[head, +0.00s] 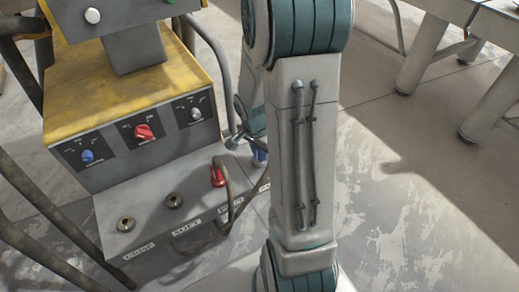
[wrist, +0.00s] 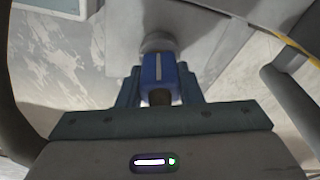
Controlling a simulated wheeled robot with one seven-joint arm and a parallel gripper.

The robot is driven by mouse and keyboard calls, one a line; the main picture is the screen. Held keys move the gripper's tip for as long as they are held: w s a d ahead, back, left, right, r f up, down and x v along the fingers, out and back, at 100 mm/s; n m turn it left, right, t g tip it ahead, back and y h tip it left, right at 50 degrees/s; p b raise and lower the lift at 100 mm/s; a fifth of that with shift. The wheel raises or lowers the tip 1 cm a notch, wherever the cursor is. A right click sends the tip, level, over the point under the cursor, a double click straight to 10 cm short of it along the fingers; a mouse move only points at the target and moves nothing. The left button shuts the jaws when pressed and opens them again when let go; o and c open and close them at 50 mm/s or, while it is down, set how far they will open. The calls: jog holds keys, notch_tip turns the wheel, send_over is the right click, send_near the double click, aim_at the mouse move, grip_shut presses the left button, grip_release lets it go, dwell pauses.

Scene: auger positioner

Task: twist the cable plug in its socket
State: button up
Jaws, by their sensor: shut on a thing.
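The blue cable plug (wrist: 152,70) has a pale stripe along its top and sits end-on at a round grey socket (wrist: 157,42) in the wrist view. My gripper (wrist: 158,88) is shut on it, one finger on each side. How deep the plug sits in the socket cannot be told. In the head view a bit of the blue plug (head: 260,157) shows beside my arm, at the right end of the machine's socket row. My arm hides most of my gripper there.
The machine (head: 130,90) has a yellow top and several knobs. A red plug (head: 217,176) with a drooping cable sits in the neighbouring socket. Two empty sockets (head: 126,224) (head: 174,200) are further left. Thick cables hang at the left.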

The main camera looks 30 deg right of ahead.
jog(key=n+p, duration=0.1)
jog(key=n, duration=0.2)
jog(key=shift+r+n+p, duration=0.1)
jog(key=shift+n+p, duration=0.2)
jog(key=shift+p, duration=0.1)
jog(key=shift+n+t, duration=0.3)
jog(key=shift+n, duration=0.4)
jog(key=shift+p, duration=0.3)
jog(key=shift+n+p, duration=0.45)
jog(key=shift+n, duration=0.05)
jog(key=shift+a+n+y+p, duration=0.1)
jog(key=shift+n+y+p, duration=0.4)
jog(key=shift+n+p, duration=1)
jog(key=shift+n+t, duration=0.3)
jog(key=shift+n, duration=0.3)
